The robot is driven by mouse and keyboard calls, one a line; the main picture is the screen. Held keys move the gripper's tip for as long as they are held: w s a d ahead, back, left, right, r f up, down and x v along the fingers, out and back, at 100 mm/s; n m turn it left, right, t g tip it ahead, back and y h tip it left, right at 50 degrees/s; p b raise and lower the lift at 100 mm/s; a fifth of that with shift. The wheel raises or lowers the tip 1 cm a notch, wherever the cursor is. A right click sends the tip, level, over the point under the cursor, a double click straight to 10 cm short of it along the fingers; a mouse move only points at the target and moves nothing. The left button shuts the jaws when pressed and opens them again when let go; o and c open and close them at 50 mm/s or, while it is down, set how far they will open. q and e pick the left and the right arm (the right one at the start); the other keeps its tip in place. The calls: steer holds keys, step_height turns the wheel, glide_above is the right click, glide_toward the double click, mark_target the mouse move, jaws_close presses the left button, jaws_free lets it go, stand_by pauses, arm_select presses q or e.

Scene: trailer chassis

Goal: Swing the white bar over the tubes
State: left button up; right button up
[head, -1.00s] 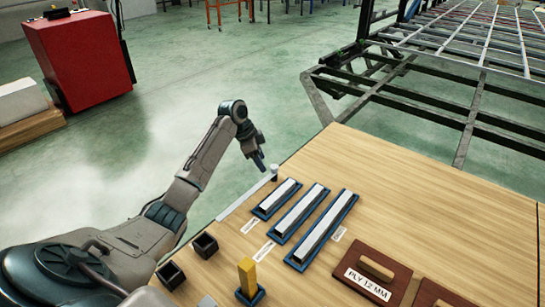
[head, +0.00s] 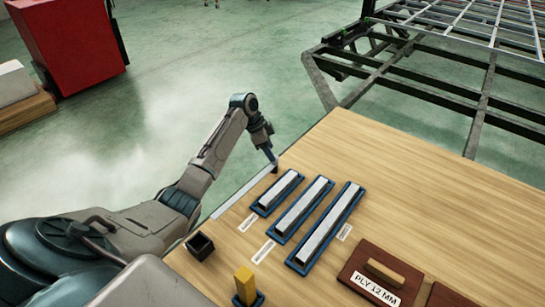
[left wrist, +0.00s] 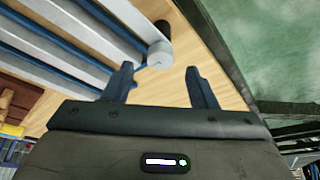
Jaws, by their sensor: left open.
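The white bar (head: 240,193) lies along the left edge of the wooden table in the head view, beside the tubes and not over them. In the left wrist view the bar (left wrist: 118,20) ends at a round white knob (left wrist: 160,54). Three pale tubes of different lengths, short (head: 277,191), middle (head: 303,206) and long (head: 330,223), rest in blue trays. My left gripper (head: 272,160) is at the bar's far end. In the left wrist view its open fingers (left wrist: 160,82) stand either side of the knob's line, with no visible contact. My right gripper is out of view.
A dark open box (head: 200,246) and a yellow block in a blue holder (head: 245,283) stand near the front. A brown board marked PLY 12 MM (head: 375,278) lies at the right. The table's far part is clear. A dark metal frame (head: 425,75) stands beyond it.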

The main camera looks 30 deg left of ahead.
arm_select(q)
steer(key=shift+x, duration=1.65)
jaws_close()
